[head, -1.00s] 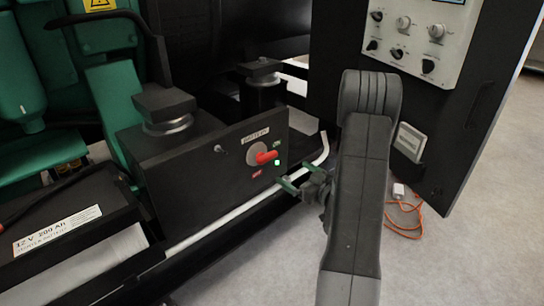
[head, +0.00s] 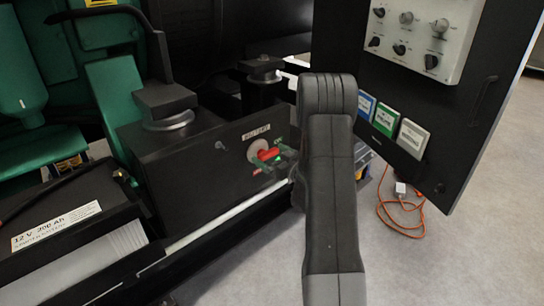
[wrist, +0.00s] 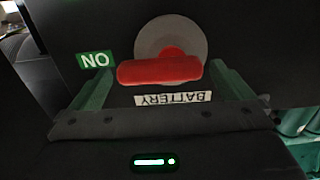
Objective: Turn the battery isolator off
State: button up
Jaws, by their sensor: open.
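The battery isolator is a red handle (head: 268,154) on a round grey disc (head: 255,148), set on the front of a black box (head: 200,160). A BATTERY label (head: 256,132) sits above it, with a green ON mark at its right and a red mark below. In the wrist view the picture is upside down; the red handle (wrist: 160,71) lies nearly level, with its end by the green ON label (wrist: 95,60). My gripper (wrist: 160,88) is open, its green fingers on either side of the handle. In the head view my gripper (head: 275,163) is at the handle, partly hidden by my arm.
A black-cased 12 V battery (head: 70,240) is at lower left. An open panel door (head: 480,110) with a knob plate (head: 415,35) and several labels stands at right. An orange cable (head: 400,215) lies on the clear grey floor.

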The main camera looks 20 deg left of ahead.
jog(key=c, duration=0.9)
jog(key=shift+c, duration=0.2)
jog(key=shift+m, duration=0.4)
jog(key=m, duration=0.3)
jog(key=shift+f+m+p, duration=0.25)
jog(key=shift+m+p, duration=0.15)
jog(key=shift+s+a+f+m+p, duration=0.2)
jog(key=shift+m+p, duration=0.45)
jog(key=shift+m, duration=1.6)
jog(key=shift+s+d+f+m+p, duration=0.1)
jog(key=shift+f+m+p, duration=0.4)
jog(key=shift+m, duration=1.7)
jog(key=shift+s+a+f+m+p, duration=0.1)
jog(key=shift+m+p, duration=0.7)
jog(key=shift+m, duration=1.45)
